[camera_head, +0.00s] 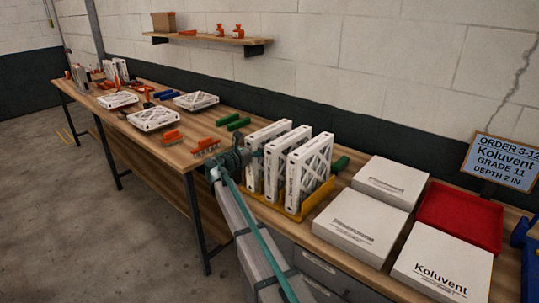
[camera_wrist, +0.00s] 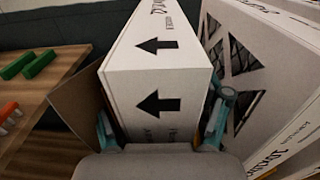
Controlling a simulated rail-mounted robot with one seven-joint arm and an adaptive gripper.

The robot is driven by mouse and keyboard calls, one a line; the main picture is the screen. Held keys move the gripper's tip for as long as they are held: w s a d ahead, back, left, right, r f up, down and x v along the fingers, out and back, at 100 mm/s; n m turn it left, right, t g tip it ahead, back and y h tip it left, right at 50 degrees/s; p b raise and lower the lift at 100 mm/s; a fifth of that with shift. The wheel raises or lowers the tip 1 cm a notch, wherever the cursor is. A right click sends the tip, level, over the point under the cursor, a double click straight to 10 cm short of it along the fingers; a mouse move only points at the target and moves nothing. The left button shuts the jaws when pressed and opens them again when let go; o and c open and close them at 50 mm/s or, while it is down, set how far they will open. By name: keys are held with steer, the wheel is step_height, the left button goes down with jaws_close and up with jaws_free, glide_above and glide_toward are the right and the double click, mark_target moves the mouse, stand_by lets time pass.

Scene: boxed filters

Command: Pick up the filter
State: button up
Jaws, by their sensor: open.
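Three white-framed filters stand upright side by side in a yellow rack (camera_head: 308,207): a left one (camera_head: 267,140), a middle one (camera_head: 284,155) and a right one (camera_head: 309,168). My gripper (camera_head: 246,157) is at the near end of the left filter. In the wrist view my open gripper (camera_wrist: 163,128) has one teal finger on each side of the left filter (camera_wrist: 158,80), whose white edge carries black arrows. Whether the fingers touch it, I cannot tell. Another filter (camera_wrist: 245,70) with a mesh face stands close on the right.
Flat white boxes (camera_head: 360,224), one marked Koluvent (camera_head: 441,264), lie around a red tray (camera_head: 459,217). A sign (camera_head: 502,160) reads Order 3-12, Koluvent, grade 11, depth 2 in. Green blocks (camera_head: 234,122) and flat filters (camera_head: 154,118) lie further left.

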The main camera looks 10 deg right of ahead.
jaws_close()
stand_by(0.3)
